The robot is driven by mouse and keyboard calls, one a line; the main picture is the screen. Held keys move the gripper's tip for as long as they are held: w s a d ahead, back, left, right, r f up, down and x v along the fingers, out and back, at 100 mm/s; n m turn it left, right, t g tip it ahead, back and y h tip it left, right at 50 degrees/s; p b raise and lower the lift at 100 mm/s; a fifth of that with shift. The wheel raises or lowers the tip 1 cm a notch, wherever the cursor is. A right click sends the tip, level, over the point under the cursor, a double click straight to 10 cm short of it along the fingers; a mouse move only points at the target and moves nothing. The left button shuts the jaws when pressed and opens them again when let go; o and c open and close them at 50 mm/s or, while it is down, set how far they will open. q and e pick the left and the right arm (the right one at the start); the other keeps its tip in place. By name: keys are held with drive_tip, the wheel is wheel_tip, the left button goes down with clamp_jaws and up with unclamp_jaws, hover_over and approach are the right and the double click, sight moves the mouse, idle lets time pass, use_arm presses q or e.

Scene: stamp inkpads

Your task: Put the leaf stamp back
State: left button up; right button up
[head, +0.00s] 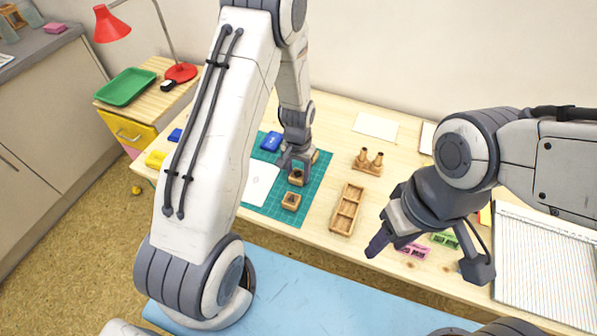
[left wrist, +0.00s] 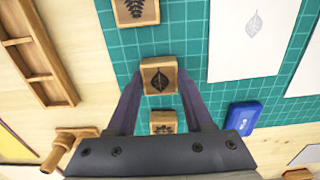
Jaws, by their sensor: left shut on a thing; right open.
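The leaf stamp (left wrist: 159,76) is a small wooden block with a dark leaf on its top face. In the left wrist view it sits between the fingertips of my left gripper (left wrist: 157,85), which is shut on it. In the head view my left gripper (head: 297,170) is low over the green cutting mat (head: 313,186), with the leaf stamp (head: 296,178) at its tips. I cannot tell whether the stamp touches the mat. A fern stamp (left wrist: 137,10) and another stamp (left wrist: 163,122) lie on either side of it. My right gripper (head: 425,252) is open and empty over the table's right part.
An empty-looking wooden compartment tray (head: 347,210) lies right of the mat. A wooden piece with two upright pegs (head: 367,162) stands behind it. A blue inkpad (head: 271,141) and paper (head: 261,183) with a leaf print are on the mat. Pink (head: 414,250) and green (head: 445,240) items lie near my right gripper.

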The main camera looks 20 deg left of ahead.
sight(298, 174)
use_arm(q)
drive_tip(key=shift+f, duration=0.2)
drive_tip(key=o, duration=1.1)
drive_tip(key=shift+r, duration=0.1)
wheel_tip(298, 174, up, 12)
drive_tip(key=s+d+r+m, duration=0.3)
drive_tip(key=s+d+r, duration=0.4)
drive_tip(key=d, duration=0.2)
drive_tip(key=s+d+r+m, duration=0.1)
drive_tip(key=s, duration=0.4)
drive_tip(key=s+d+r+m, duration=0.1)
drive_tip(key=s+d+r, duration=0.1)
drive_tip(key=s, duration=0.4)
drive_tip(key=s+d+r+m+h, duration=0.1)
drive_tip(key=s+d+m, duration=0.1)
drive_tip(key=s, duration=0.4)
drive_tip(key=shift+d+r+b, duration=0.1)
drive_tip(key=shift+r+b, duration=0.2)
drive_tip(key=shift+r, duration=0.05)
